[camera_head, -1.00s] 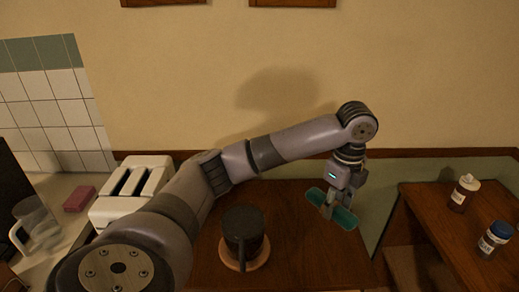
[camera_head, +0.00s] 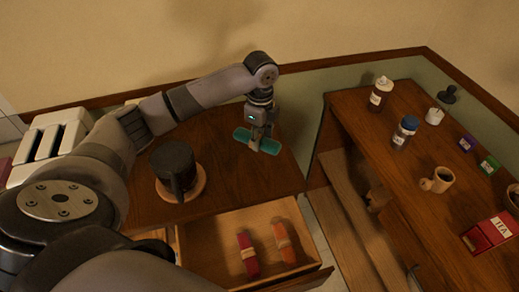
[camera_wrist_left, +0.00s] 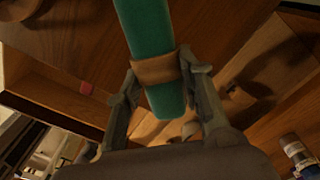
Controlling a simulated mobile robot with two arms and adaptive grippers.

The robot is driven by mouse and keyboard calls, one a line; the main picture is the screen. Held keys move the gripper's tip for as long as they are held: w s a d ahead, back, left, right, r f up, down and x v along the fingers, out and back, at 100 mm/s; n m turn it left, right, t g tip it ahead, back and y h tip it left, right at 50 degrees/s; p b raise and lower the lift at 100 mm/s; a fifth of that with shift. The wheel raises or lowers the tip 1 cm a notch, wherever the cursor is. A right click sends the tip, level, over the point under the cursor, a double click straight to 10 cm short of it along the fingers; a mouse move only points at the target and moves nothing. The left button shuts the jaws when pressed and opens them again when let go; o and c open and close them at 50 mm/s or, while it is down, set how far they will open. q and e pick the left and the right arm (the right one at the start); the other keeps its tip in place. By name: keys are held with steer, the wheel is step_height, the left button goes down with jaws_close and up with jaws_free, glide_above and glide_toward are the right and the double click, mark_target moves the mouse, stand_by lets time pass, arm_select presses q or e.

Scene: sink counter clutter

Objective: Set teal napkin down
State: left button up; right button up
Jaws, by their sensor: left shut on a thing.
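The teal napkin (camera_head: 270,146) is a rolled bundle with a tan band around its middle. My left gripper (camera_head: 257,141) is shut on it and holds it above the wooden counter (camera_head: 226,170). In the left wrist view the napkin (camera_wrist_left: 148,35) runs between the two fingers of the gripper (camera_wrist_left: 160,80), which clasp it at the band. Below the counter an open drawer (camera_head: 212,238) holds a red rolled napkin (camera_head: 248,256) and an orange rolled napkin (camera_head: 283,242), lying side by side. My right gripper is not in view.
A white toaster (camera_head: 45,140) is at the left. A second wooden table (camera_head: 400,160) at the right holds bottles, a wooden mug and small boxes.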

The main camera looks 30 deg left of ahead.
mark_target(260, 161)
arm_select(q)
step_height(260, 161, down, 2)
steer(key=shift+f, duration=0.2)
step_height(260, 161, down, 4)
steer(key=shift+f+p, duration=0.1)
steer(key=shift+p, duration=0.45)
steer(key=shift+f, duration=0.3)
steer(key=shift+f, duration=0.1)
steer(key=o, duration=1.1)
steer(key=shift+o, duration=0.2)
step_height(260, 161, up, 12)
steer(key=shift+r+b, duration=0.15)
steer(key=shift+b, duration=0.9)
